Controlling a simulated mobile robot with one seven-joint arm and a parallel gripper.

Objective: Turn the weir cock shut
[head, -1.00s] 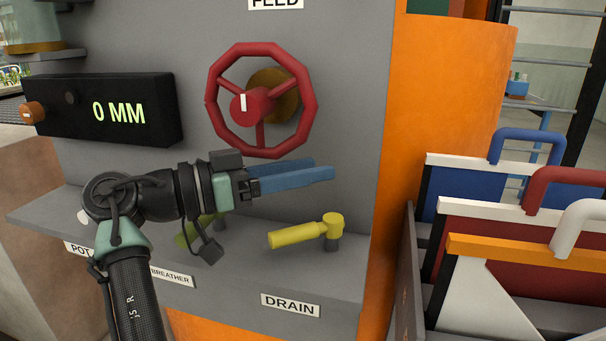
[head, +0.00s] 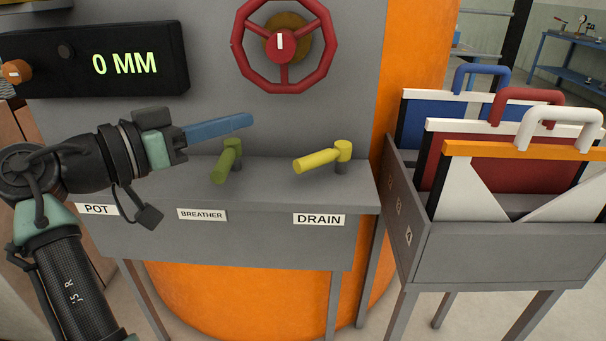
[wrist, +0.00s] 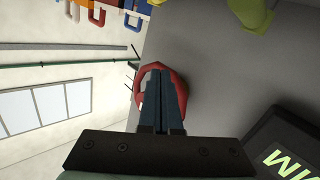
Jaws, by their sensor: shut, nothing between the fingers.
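No cock or label reading WEIR shows. A green cock (head: 225,164) stands on the grey ledge above the BREATHER label (head: 201,214), its handle toward the front. A yellow cock (head: 318,160) stands above the DRAIN label (head: 319,219), its handle pointing left. The POT label (head: 97,209) is below my arm; I see no cock there. My gripper (head: 250,120) is shut and empty, blue fingers pointing right, in front of the panel and above the green cock in the picture. In the wrist view my gripper (wrist: 161,88) overlaps a red handwheel (wrist: 181,92).
The red handwheel (head: 281,43) is on the grey panel above the ledge. A black display (head: 100,62) reads 0 MM. A grey rack (head: 500,252) of handled boards stands at right. The ledge (head: 275,183) is clear between the green and yellow cocks.

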